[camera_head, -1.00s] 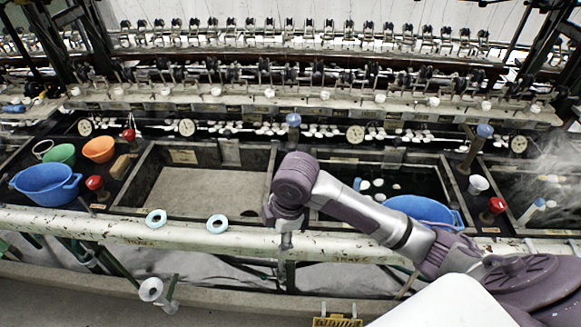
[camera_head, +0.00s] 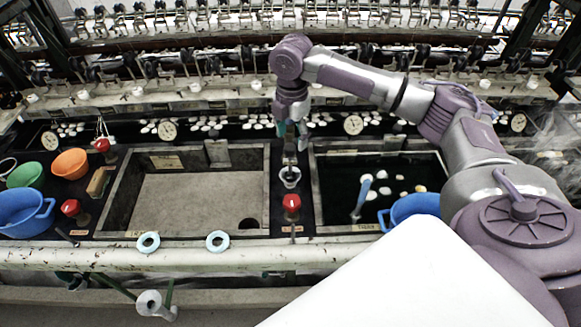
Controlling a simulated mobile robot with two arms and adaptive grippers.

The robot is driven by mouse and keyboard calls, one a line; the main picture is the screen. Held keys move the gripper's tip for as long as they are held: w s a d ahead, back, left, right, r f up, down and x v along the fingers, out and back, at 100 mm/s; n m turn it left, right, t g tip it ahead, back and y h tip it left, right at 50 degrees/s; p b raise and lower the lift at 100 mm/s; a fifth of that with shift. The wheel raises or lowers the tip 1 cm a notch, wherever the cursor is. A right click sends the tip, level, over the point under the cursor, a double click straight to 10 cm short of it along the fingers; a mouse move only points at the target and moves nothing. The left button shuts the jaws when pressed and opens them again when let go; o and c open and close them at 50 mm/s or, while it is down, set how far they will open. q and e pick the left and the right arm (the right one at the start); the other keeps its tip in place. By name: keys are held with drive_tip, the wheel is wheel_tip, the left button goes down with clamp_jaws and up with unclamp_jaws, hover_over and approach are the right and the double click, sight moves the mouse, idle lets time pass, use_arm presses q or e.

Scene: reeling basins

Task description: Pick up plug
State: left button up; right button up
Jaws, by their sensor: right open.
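My right gripper (camera_head: 292,138) reaches down over the divider between the two basins. Its jaws are open around the top of an upright post (camera_head: 289,157), which I take to be the plug. The fingers hide most of its blue cap, and I cannot tell whether they touch it. A small white cup (camera_head: 290,178) stands just in front of the post. A dark drain hole (camera_head: 249,224) shows in the empty left basin (camera_head: 190,205). My left gripper is not in view.
A red-topped valve (camera_head: 292,203) stands in front of the cup. The right basin (camera_head: 340,226) holds dark water, pale cocoons and a blue-topped stick (camera_head: 361,195). A blue tub (camera_head: 413,206) is partly hidden by my body. Reeling machinery runs along the back.

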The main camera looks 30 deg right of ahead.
sight(290, 146)
drive_tip(key=shift+w+f, duration=0.25)
drive_tip(key=shift+f, duration=0.3)
drive_tip(key=shift+w+f, duration=0.2)
drive_tip(key=shift+f, duration=0.35)
wheel_tip(290, 146, down, 2)
drive_tip(key=shift+f+p, duration=0.25)
drive_tip(key=shift+p, duration=0.7)
drive_tip(key=shift+f, duration=1.4)
drive_tip(key=c, duration=0.7)
drive_tip(key=shift+c, duration=1.3)
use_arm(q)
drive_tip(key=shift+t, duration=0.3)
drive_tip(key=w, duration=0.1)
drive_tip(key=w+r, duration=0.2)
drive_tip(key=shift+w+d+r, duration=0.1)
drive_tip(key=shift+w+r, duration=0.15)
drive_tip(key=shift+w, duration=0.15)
use_arm(e)
drive_tip(key=shift+c, duration=0.6)
drive_tip(key=shift+r, duration=0.1)
